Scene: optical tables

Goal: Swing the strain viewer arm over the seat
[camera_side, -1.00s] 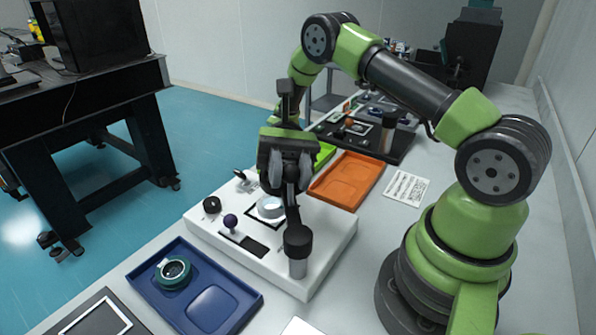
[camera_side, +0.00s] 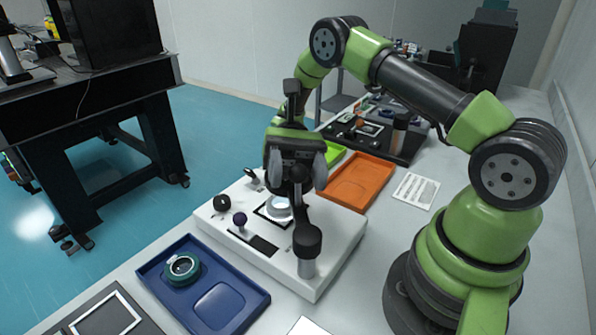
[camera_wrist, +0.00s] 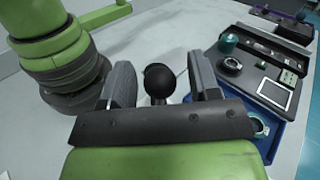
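A white instrument base (camera_side: 225,222) stands on the table, with a bright round seat (camera_side: 279,207) in a dark square frame. At its front right corner rises a post with a black cap (camera_side: 307,241). A dark arm, apparently the viewer arm (camera_side: 300,212), runs from near the cap up toward my gripper; its far part is hidden behind my fingers. My gripper (camera_side: 296,178) hangs over the base, just beside the seat in the picture. In the wrist view a black round knob (camera_wrist: 159,80) stands between my gripper's fingers (camera_wrist: 160,82), with gaps on both sides.
A blue tray (camera_side: 243,304) with a teal ring (camera_side: 182,268) lies in front. An orange tray (camera_side: 358,181) and a printed card (camera_side: 416,190) lie behind and right.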

